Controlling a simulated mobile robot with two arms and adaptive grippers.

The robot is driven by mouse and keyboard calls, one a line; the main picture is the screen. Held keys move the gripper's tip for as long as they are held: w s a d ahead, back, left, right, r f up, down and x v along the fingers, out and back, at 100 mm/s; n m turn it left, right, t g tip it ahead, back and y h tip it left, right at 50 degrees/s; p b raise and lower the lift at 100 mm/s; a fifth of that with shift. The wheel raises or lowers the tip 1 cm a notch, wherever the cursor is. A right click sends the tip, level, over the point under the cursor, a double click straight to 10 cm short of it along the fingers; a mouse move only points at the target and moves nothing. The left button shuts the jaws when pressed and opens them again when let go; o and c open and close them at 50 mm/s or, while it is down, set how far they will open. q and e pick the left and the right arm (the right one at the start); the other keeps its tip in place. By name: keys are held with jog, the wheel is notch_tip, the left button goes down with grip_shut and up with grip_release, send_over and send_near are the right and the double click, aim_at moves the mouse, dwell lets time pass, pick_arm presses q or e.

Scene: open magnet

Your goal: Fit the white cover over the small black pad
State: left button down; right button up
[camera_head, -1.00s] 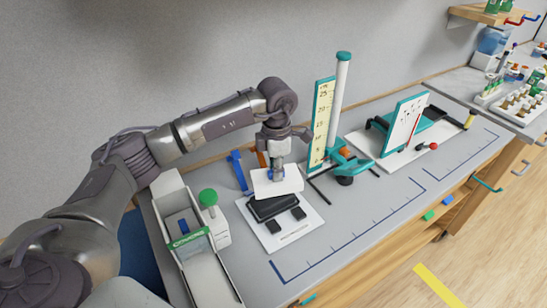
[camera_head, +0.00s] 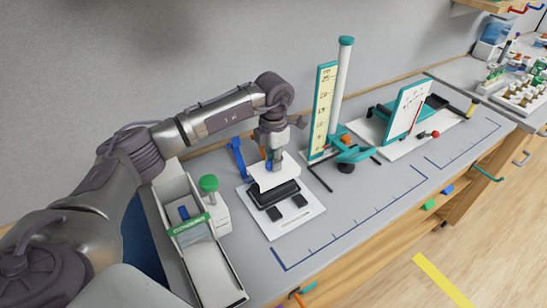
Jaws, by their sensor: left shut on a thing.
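My left gripper (camera_head: 274,164) is shut on the white cover (camera_head: 274,177) and holds it above the back part of a white board (camera_head: 310,215). A larger black block (camera_head: 278,195) lies on the board just below and in front of the cover, partly hidden by it. Two small black pads (camera_head: 281,215) (camera_head: 301,201) lie on the board nearer the front edge. I cannot tell whether the cover touches the black block. My right gripper is not in view.
A white box with a green label (camera_head: 190,228) and a green-knobbed unit (camera_head: 209,184) stand left of the board. A teal stand with a yellow scale (camera_head: 322,110) is close on the right, with a white panel stand (camera_head: 408,112) beyond. The bench front right is clear.

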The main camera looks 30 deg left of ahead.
pick_arm(q)
jog(key=shift+f+b, duration=0.65)
jog(key=shift+f, duration=0.7)
jog(key=shift+f+b, duration=1.05)
jog(key=shift+f, duration=0.35)
jog(key=shift+f, duration=0.2)
jog(key=c, duration=1)
grip_release()
